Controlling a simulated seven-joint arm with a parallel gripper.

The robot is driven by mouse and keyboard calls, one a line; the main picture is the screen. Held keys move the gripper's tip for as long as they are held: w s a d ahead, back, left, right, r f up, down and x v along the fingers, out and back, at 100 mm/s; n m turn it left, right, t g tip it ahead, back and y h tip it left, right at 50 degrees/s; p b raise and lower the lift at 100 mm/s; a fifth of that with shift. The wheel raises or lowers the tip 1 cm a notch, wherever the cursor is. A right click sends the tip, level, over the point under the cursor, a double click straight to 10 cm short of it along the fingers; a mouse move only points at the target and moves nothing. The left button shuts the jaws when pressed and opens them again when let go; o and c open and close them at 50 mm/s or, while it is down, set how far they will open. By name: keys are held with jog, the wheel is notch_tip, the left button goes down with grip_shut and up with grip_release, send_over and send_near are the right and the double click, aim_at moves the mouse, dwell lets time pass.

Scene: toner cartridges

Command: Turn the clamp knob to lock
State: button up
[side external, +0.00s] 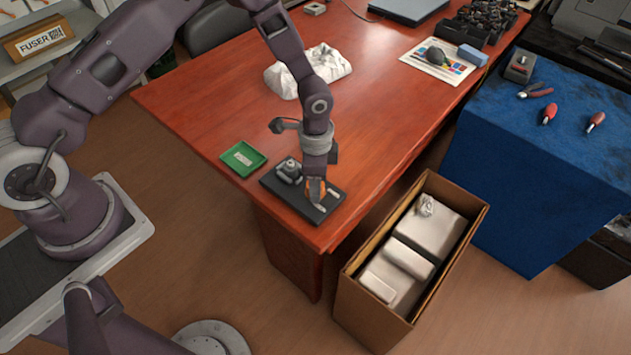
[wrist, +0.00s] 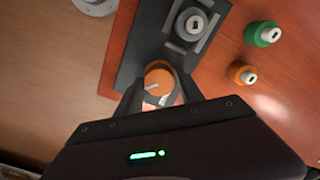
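The clamp knob (wrist: 158,80) is orange with a pale mark on top. It sits on a dark base plate (wrist: 137,37), which also lies near the table's front corner in the side external view (side external: 283,193). My gripper (wrist: 160,88) points down over the plate, with one finger on each side of the knob. The fingers look close to the knob, but I cannot tell whether they touch it. A grey clamp block (wrist: 190,24) with a round centre stands on the same plate. In the side external view my gripper (side external: 316,192) hides most of the knob.
A green knob-like part (wrist: 262,34) and an orange one (wrist: 241,73) lie beside the plate. A green tray (side external: 243,158) is left of the plate. A cardboard box (side external: 372,318) stands on the floor to the right. Crumpled white material (side external: 325,65) lies farther back.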

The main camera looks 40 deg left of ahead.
jog(key=shift+o, duration=0.9)
notch_tip(320, 180, up, 7)
jog(key=shift+r, duration=0.15)
jog(key=s+a+r+n+t+y, duration=0.1)
jog(key=s+a+r+n, duration=0.15)
jog(key=r, duration=0.75)
jog(key=s+a+r+n+t, duration=0.1)
jog(key=s+a+r+n, duration=0.15)
jog(key=r, duration=0.75)
jog(key=s+a+r+n+t, duration=0.1)
jog(key=s+r, duration=0.3)
jog(key=s, duration=0.6)
jog(key=s+a+r+n+t+h, duration=0.1)
jog(key=s+r+n, duration=0.3)
jog(key=s, duration=0.5)
jog(key=shift+s+a+r+t, duration=0.2)
jog(key=shift+s+r+t, duration=0.15)
jog(key=shift+t, duration=0.45)
